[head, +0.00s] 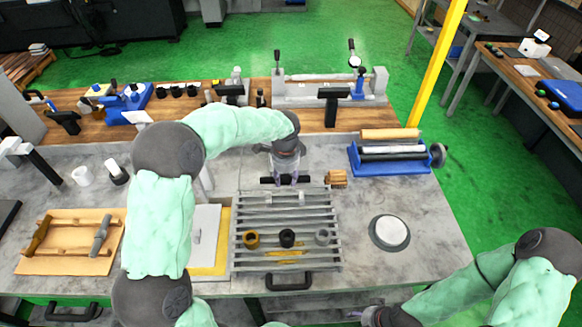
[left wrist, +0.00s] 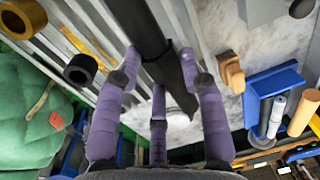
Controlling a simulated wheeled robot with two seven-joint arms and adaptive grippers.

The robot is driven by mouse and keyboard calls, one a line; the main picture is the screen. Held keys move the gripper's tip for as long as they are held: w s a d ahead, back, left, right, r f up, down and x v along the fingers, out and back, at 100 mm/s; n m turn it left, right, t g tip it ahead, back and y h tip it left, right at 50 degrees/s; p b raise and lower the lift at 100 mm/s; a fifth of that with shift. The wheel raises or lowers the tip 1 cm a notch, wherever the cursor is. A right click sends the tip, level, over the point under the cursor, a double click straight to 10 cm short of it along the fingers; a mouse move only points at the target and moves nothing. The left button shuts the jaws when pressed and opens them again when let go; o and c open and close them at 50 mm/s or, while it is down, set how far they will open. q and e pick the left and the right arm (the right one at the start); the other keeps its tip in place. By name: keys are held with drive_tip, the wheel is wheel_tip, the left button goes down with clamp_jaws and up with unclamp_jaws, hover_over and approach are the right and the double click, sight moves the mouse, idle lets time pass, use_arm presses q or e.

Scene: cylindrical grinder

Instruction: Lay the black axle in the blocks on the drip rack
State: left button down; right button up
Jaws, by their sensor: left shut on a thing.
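The black axle (head: 268,181) lies crosswise in my left gripper (head: 286,178), over the far edge of the drip rack (head: 336,262). In the left wrist view the axle (left wrist: 138,25) runs between the purple fingers of the gripper (left wrist: 160,85), which are closed around it. Small pale blocks (head: 306,198) show on the rack's far part, nearer to me than the axle; their shape is too small to tell. My right gripper (head: 368,316) is at the bottom edge, partly cut off, and its fingers are unclear.
A brass ring (head: 251,239), a black ring (head: 287,238) and a grey ring (head: 322,236) stand on the rack. A wooden brush (head: 337,179) is right of the axle. A blue roller stand (head: 390,168) is behind right. A round white-topped disc (head: 390,232) lies right of the rack.

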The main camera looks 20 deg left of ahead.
use_arm(q)
drive_tip(key=shift+s+f+b, duration=0.15)
drive_tip(key=shift+f+b, duration=0.3)
drive_tip(key=shift+f, duration=0.05)
wheel_tip(320, 180, down, 5)
drive_tip(key=b, duration=0.3)
drive_tip(key=shift+r+b, duration=0.2)
drive_tip(key=shift+b, duration=0.1)
drive_tip(key=shift+f+b, duration=0.7)
drive_tip(key=shift+f, duration=0.65)
drive_tip(key=c, duration=0.7)
unclamp_jaws()
drive_tip(key=shift+o, duration=0.2)
drive_tip(key=shift+f, duration=0.1)
drive_tip(key=r, duration=1.2)
drive_tip(key=shift+s+d, duration=0.2)
drive_tip(key=shift+s, duration=0.2)
